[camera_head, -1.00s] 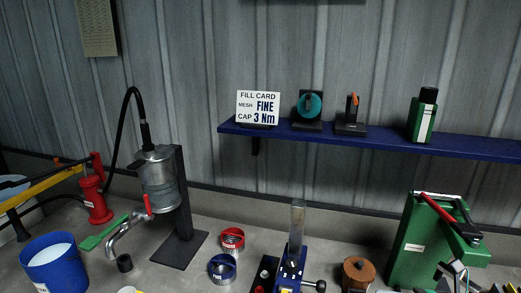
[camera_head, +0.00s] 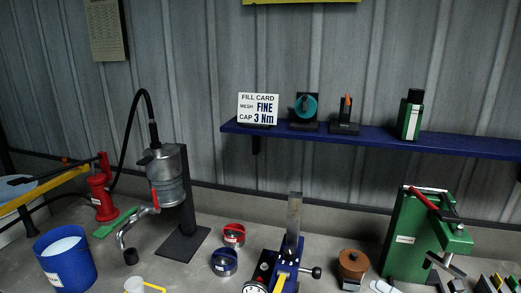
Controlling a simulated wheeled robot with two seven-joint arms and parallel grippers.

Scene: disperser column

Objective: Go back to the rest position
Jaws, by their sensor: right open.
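My left gripper is not in view.
A steel dispenser (camera_head: 167,180) on a black stand, a red pump (camera_head: 102,198) and a blue bucket (camera_head: 65,262) stand at left. Red (camera_head: 234,234) and blue (camera_head: 224,262) rings and a brown pot (camera_head: 352,264) sit nearer the middle. A blue shelf (camera_head: 330,136) crosses the wall.

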